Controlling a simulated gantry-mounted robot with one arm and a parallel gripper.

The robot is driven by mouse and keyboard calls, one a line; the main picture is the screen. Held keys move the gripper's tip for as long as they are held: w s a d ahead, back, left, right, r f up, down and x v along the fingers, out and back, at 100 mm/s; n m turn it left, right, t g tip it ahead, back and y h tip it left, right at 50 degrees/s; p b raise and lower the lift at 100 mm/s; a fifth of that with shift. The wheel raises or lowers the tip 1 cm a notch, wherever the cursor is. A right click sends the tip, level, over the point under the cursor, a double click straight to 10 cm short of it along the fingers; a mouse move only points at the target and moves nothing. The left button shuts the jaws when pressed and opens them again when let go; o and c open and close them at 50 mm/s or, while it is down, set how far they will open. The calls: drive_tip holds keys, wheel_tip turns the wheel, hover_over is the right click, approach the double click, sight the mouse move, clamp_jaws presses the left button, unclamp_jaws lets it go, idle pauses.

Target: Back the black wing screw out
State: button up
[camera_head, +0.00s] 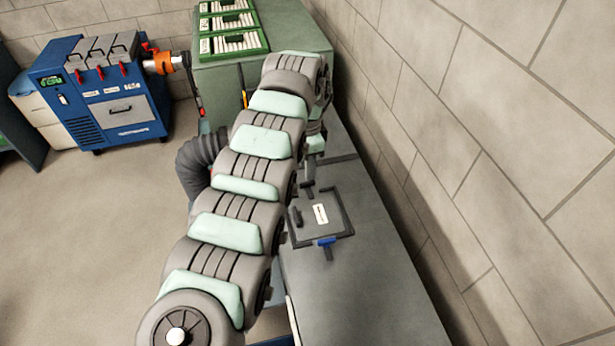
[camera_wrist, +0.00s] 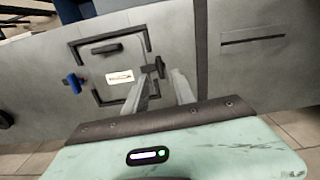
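The black wing screw (camera_wrist: 152,70) sits at the right edge of the hatch (camera_wrist: 118,92) in the wrist view. It also shows at the far edge of the hatch in the head view (camera_head: 307,187). My gripper (camera_wrist: 168,72) is open above the duct, its two pale fingers apart. In the wrist view the left finger overlaps the black screw, and the gap between the fingers lies just right of it. I cannot tell whether they touch. A blue wing screw (camera_wrist: 73,83) sits on the opposite edge of the hatch, also visible in the head view (camera_head: 327,241).
The hatch has a dark frame, a white label (camera_head: 320,213) and a black handle (camera_head: 297,215). The grey duct (camera_head: 360,290) runs along a block wall. Green brush trays (camera_head: 232,45) sit on a cabinet at the back. A blue machine (camera_head: 105,100) stands left, with open floor before it.

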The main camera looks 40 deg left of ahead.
sight(309, 189)
wheel_tip(309, 189, down, 5)
drive_tip(key=shift+f, duration=0.15)
clamp_jaws()
idle(0.6)
